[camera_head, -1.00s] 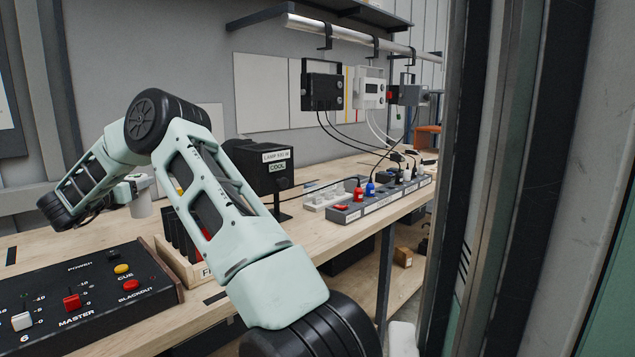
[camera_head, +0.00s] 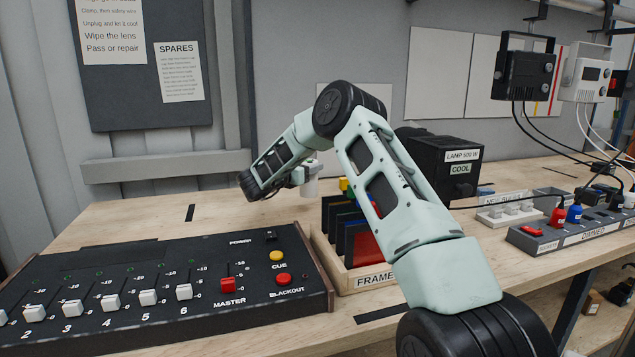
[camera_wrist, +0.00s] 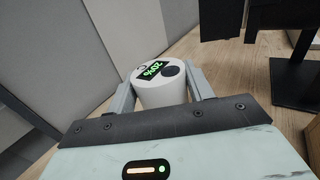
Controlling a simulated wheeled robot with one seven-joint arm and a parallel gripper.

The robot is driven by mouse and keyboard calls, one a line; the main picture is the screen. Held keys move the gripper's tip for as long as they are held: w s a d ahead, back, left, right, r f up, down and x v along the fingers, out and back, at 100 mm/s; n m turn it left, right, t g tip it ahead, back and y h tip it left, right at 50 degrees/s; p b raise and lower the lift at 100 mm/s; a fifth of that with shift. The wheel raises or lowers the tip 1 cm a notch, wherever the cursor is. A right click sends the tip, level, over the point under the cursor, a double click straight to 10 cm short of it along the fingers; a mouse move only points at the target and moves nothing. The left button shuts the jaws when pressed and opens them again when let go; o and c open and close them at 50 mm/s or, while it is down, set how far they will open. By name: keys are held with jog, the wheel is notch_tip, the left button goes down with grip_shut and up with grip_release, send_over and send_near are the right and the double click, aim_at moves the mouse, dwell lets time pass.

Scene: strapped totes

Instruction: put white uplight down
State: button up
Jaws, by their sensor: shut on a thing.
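The white uplight (camera_head: 310,187) is a short white cylinder. In the wrist view the uplight (camera_wrist: 160,94) shows a green-lit "20%" display and a dark round spot on its top face. My gripper (camera_head: 305,173) is shut on it, with one finger on each side of the cylinder in the wrist view (camera_wrist: 161,86). The uplight looks upright over the back part of the wooden bench (camera_head: 140,223). Its base is hidden in the wrist view, and I cannot tell whether it touches the bench top.
A fader console (camera_head: 150,300) fills the front left. A frame rack (camera_head: 375,275) with coloured frames and a black lamp (camera_head: 440,160) stand to the right of the uplight. A dimmer strip (camera_head: 570,233) lies far right.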

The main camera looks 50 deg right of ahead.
aim_at(303, 186)
jog(key=shift+f+p, duration=0.4)
jog(key=shift+f, duration=2.2)
jog(key=shift+f, duration=0.1)
jog(key=o, duration=1.4)
jog(key=shift+f, duration=0.1)
jog(key=a+b, duration=0.3)
jog(key=a, duration=0.8)
jog(key=shift+s+a, duration=0.15)
jog(key=shift+s, duration=0.05)
jog(key=shift+a, duration=0.4)
